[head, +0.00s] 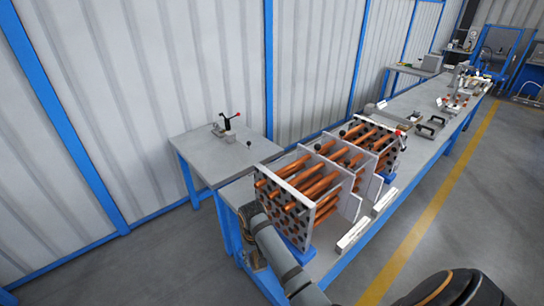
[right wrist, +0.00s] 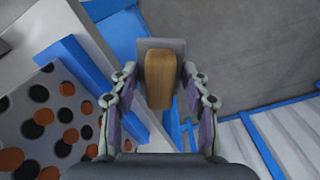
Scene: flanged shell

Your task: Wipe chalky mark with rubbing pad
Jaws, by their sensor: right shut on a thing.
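My right gripper (right wrist: 160,88) is shut on the rubbing pad (right wrist: 160,78), which has a tan wooden grip on a grey base and sits between the two fingers. In the head view the right gripper (head: 254,259) is small and dark, at the near left end of the tube bundle. The bundle's end plate (head: 272,205) is pale, with black and copper-coloured spots. It also shows at the left of the right wrist view (right wrist: 48,120), beside the gripper and apart from it. I cannot make out a chalky mark in either view. My left gripper is not in view.
Copper tubes (head: 318,183) run through several plates on the long bench (head: 395,190). White labelled strips (head: 353,235) lie along its front edge. A small side table (head: 190,150) bears a clamp with a red-tipped lever (head: 230,121). The floor with the yellow line (head: 430,215) is clear.

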